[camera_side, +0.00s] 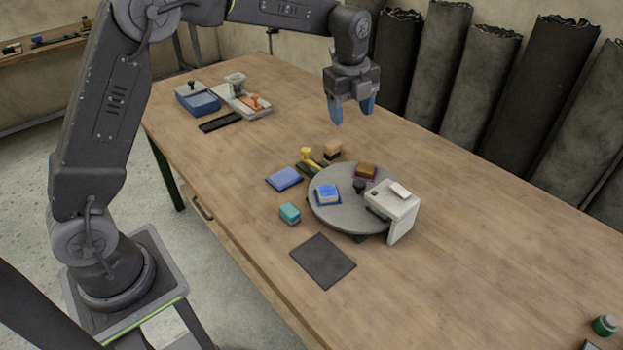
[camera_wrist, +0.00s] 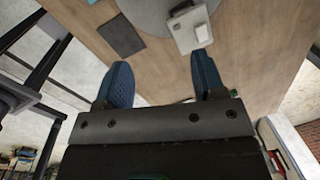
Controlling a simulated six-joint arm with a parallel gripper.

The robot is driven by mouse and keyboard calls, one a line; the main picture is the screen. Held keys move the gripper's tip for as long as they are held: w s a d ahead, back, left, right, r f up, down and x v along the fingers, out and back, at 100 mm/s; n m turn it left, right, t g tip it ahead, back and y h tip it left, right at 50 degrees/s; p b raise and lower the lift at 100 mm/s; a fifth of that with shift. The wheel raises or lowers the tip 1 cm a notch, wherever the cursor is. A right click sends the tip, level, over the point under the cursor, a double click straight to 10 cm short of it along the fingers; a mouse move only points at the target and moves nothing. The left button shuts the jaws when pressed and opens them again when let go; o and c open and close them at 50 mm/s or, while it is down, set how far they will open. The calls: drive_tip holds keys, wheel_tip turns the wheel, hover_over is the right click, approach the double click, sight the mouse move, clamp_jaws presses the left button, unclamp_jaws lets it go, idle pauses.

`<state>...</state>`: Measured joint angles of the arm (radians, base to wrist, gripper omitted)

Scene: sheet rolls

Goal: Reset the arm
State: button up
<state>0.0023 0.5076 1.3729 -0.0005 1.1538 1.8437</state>
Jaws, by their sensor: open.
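My gripper (camera_side: 352,110) hangs above the far side of the wooden table, pointing down. Its two blue fingers are apart, with nothing between them. In the wrist view my gripper (camera_wrist: 163,85) also shows both blue fingers spread and empty. My arm reaches from its base at the left, up and over to the right, clear of the table's objects.
Dark sheet rolls (camera_side: 440,70) stand behind. The right tabletop is mostly clear.

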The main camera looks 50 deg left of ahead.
drive_tip(key=s+r+n+t, duration=0.1)
drive_tip(key=s+r+n, duration=0.6)
drive_tip(key=s, duration=0.3)
drive_tip(key=s+f+n+t, duration=0.2)
drive_tip(key=s+n, duration=1.2)
drive_tip(key=s, duration=0.7)
drive_tip(key=shift+t, duration=0.7)
